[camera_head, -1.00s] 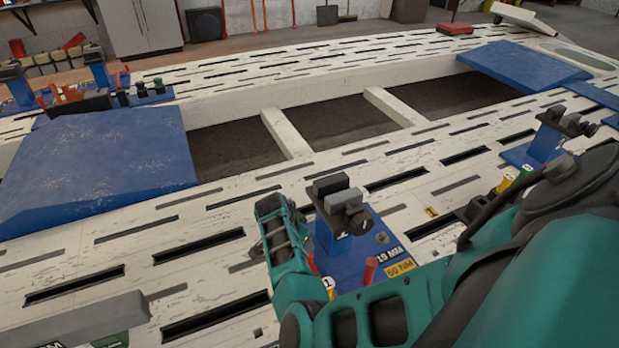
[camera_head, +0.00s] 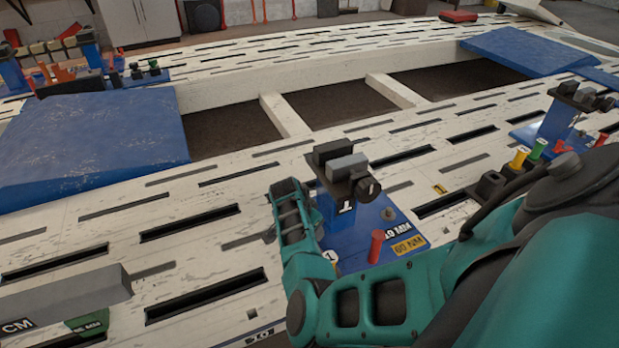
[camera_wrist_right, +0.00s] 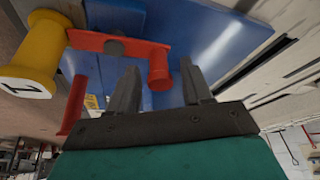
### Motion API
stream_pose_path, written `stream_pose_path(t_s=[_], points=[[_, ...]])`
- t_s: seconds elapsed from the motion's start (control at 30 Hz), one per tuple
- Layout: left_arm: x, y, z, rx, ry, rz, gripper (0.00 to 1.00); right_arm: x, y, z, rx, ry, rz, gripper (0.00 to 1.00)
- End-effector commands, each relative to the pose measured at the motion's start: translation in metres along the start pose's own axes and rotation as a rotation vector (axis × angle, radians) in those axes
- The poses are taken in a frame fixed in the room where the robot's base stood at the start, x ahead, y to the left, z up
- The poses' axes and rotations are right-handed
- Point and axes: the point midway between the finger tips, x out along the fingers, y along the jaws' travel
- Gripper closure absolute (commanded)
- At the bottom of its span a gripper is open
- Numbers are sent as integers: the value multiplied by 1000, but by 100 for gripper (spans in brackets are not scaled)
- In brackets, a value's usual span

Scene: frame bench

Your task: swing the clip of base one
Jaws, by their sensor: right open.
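Base one is a blue base plate (camera_head: 372,228) with a dark clamp head (camera_head: 345,165) on a blue post, in the middle of the head view. A red upright peg (camera_head: 376,247) stands on it near a yellow "60 NM" label. In the right wrist view the clip is a red bar (camera_wrist_right: 88,40) with a red peg (camera_wrist_right: 158,70) at its right end, beside a yellow cylinder (camera_wrist_right: 38,55) marked 1. My right gripper (camera_wrist_right: 160,68) is open, its grey fingers on either side of the red peg; contact cannot be told. My left gripper is out of view.
A second blue base (camera_head: 550,130) with yellow and green cylinders stands at the right. A grey block (camera_head: 70,300) lies at the lower left. Blue plates (camera_head: 90,150) cover parts of the slotted white frame (camera_head: 200,225). Openings lie between its beams.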

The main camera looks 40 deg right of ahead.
Motion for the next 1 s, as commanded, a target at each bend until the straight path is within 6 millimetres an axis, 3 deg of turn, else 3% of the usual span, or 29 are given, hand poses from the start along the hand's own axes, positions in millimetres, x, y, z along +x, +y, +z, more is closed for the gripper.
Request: stream_pose_path(t_s=[0.37,0.9,1.0], points=[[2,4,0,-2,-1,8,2,3,0,0,1,0,0,50],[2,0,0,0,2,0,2,3,0,0,0,0,0,100],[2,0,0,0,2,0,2,3,0,0,-1,0,0,100]])
